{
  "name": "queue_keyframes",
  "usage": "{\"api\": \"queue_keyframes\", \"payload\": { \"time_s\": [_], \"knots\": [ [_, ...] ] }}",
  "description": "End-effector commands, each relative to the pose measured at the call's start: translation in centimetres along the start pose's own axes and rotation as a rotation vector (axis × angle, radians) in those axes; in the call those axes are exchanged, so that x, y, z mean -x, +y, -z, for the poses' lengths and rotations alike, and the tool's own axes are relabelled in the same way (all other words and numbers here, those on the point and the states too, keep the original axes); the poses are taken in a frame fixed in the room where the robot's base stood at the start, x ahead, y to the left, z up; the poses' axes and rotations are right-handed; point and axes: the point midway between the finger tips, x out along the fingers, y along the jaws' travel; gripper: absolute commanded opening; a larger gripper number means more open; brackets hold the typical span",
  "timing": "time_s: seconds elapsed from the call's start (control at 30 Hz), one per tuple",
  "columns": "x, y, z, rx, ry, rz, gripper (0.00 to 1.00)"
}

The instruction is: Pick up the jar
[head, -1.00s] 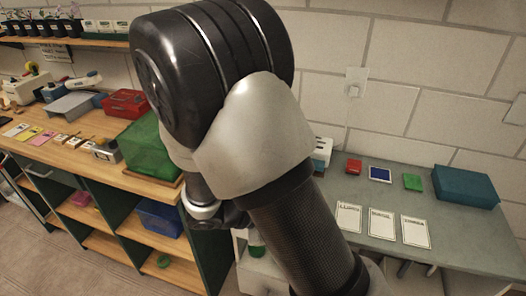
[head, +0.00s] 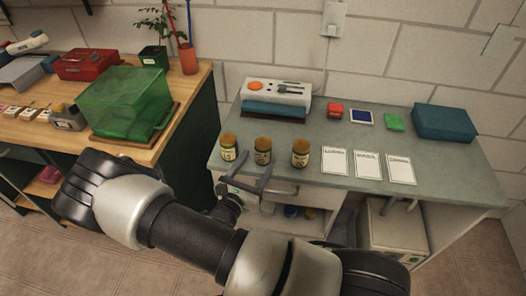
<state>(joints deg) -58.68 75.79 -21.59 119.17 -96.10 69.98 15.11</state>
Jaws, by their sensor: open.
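Three small jars with brown lids and pale labels stand upright in a row near the front left edge of the grey table: a left jar (head: 228,152), a middle jar (head: 263,156) and a right jar (head: 300,157). The frames do not show which one is the task's jar. My gripper (head: 279,181) is open and empty at the table's front edge, just in front of the middle and right jars. It appears apart from them. Its wrist is partly hidden behind my arm.
Three white cards (head: 367,165) lie right of the jars on the grey table (head: 440,160). A green translucent bin (head: 125,103) stands on the wooden bench at left.

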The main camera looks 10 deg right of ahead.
Motion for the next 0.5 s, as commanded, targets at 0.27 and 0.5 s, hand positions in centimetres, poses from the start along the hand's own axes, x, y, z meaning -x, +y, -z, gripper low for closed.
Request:
{"api": "queue_keyframes", "payload": {
  "time_s": [0.27, 0.5],
  "knots": [
    [-4.4, 0.0, 0.0, 0.000, 0.000, 0.002, 0.64],
    [-5.7, 0.1, 0.0, -0.001, 0.000, 0.003, 0.64]
  ]
}}
